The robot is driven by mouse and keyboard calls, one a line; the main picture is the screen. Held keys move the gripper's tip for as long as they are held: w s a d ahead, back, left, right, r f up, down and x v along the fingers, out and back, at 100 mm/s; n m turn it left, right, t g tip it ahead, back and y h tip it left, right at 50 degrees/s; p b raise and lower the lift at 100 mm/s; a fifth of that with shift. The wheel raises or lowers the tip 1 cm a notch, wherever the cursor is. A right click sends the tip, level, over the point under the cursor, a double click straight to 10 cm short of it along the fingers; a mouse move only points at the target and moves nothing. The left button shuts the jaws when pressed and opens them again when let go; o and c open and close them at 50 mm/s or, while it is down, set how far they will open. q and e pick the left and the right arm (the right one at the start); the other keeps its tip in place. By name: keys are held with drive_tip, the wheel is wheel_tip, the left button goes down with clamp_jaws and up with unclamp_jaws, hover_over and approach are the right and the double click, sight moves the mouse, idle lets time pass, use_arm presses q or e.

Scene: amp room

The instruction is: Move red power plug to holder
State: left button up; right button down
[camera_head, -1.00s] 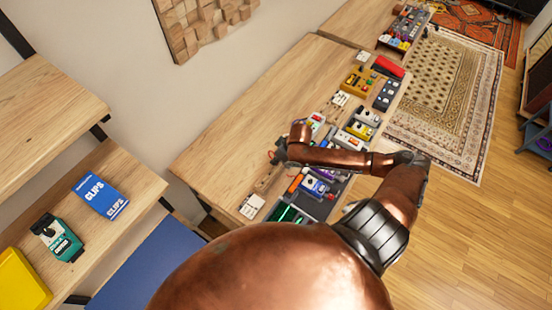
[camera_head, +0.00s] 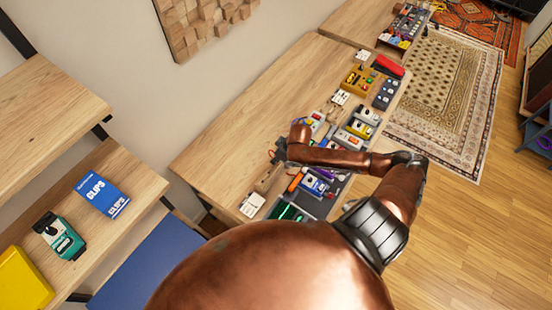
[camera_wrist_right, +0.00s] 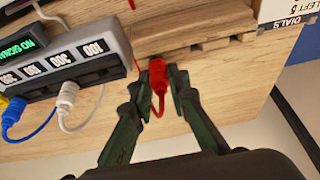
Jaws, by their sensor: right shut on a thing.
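The red power plug (camera_wrist_right: 157,76) is between the fingertips of my right gripper (camera_wrist_right: 158,87), which is shut on it. Its red cable loops below it between the fingers. A wooden holder (camera_wrist_right: 200,28) with notches along its front edge lies just beyond the plug in the right wrist view; I cannot tell whether the plug touches it. In the head view, my right gripper (camera_head: 281,152) is small and dark over the wooden table (camera_head: 235,140), and the plug is not clear there. My left gripper is not in view.
A grey box (camera_wrist_right: 70,58) with numbered sockets stands left of the plug, with a white plug (camera_wrist_right: 68,95) and a blue plug (camera_wrist_right: 14,112) at its front. Several effect pedals (camera_head: 355,128) line the table's right side. Bare table lies toward the wall.

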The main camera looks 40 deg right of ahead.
drive_tip(key=shift+p, duration=0.5)
drive_tip(key=shift+f, duration=0.1)
idle(0.3)
drive_tip(key=c, duration=1.8)
unclamp_jaws()
drive_tip(key=shift+o, duration=0.2)
drive_tip(key=o, duration=0.4)
drive_tip(key=shift+r+p, duration=3.55)
drive_tip(key=shift+p, duration=0.7)
